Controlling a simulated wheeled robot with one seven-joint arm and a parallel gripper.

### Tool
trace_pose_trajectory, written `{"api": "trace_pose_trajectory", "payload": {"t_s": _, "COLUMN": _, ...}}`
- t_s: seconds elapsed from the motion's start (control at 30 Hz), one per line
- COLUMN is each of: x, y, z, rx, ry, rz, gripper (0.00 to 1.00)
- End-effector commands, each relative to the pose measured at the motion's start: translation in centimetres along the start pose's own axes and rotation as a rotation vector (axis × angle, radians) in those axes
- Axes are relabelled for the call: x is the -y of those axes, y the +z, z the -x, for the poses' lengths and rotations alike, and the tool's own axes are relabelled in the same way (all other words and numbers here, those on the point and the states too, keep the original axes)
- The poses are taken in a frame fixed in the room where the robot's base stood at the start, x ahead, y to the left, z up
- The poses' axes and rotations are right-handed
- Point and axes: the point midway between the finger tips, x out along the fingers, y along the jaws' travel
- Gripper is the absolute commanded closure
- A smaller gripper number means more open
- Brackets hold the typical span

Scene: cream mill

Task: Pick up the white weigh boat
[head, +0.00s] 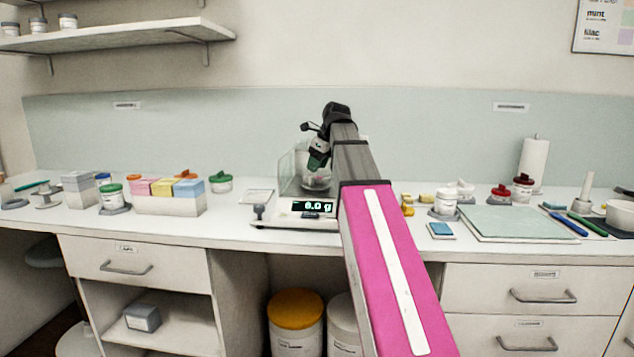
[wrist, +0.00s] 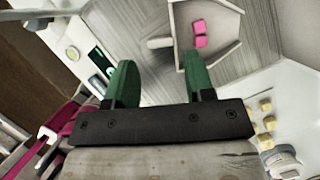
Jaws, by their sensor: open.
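The white weigh boat (wrist: 222,32) shows at the top of the wrist view, an angular shallow dish with pink pieces in it. It appears to rest on the grey pan (wrist: 150,85) of the balance. In the head view the boat (head: 316,184) is small and partly hidden behind the balance's front and my arm. My gripper (wrist: 160,58) has two green fingers, spread apart with nothing between them. The right finger overlaps the boat's near edge in the wrist view; I cannot tell whether they touch. In the head view my gripper (head: 317,158) is over the balance.
The balance (head: 290,216) has clear shield walls (head: 290,170) around the pan and reads about 0.0 g. Colored boxes (head: 170,200) stand to the left. Yellow blocks (head: 427,198), a white jar (head: 446,203) and a pale mat (head: 515,222) lie to the right.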

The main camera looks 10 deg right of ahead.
Motion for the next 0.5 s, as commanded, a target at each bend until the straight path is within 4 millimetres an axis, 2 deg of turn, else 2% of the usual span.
{"api": "trace_pose_trajectory", "payload": {"t_s": 0.3, "x": 0.2, "y": 0.2, "z": -4.0, "rx": -0.001, "ry": 0.001, "rz": 0.000, "gripper": 0.51}}
{"api": "trace_pose_trajectory", "payload": {"t_s": 0.5, "x": 0.2, "y": 0.2, "z": -4.5, "rx": 0.000, "ry": 0.000, "rz": 0.000, "gripper": 0.51}}
